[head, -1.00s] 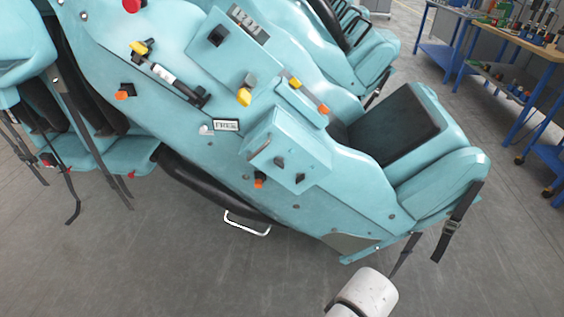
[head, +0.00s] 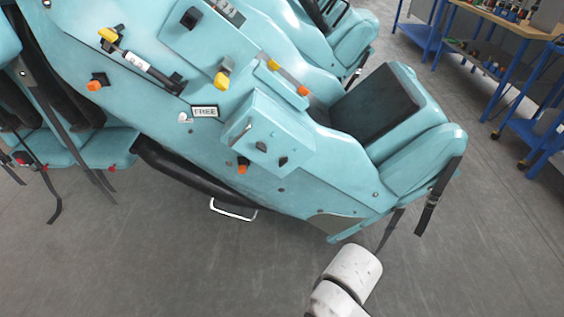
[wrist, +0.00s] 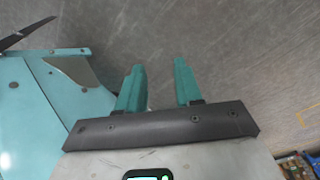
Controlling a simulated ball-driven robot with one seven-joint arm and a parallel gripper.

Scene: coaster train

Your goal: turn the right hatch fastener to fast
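A teal hatch box (head: 290,130) sits on the side of the teal coaster car in the head view. Two small dark knobs that look like its fasteners are on its front face, a left one (head: 261,146) and a right one (head: 283,160). They are too small to read their turn or any marks. My gripper (wrist: 160,88) shows in the wrist view with two teal fingers apart and nothing between them. It faces the grey floor, with a lower corner of the car at the left. The fasteners are not in the wrist view.
An orange knob (head: 243,165) is below the hatch box, and a FREE label (head: 205,112) is to its left. A white step loop (head: 233,211) juts out below the car. Blue workbenches (head: 490,50) stand at the upper right. The floor in front is clear.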

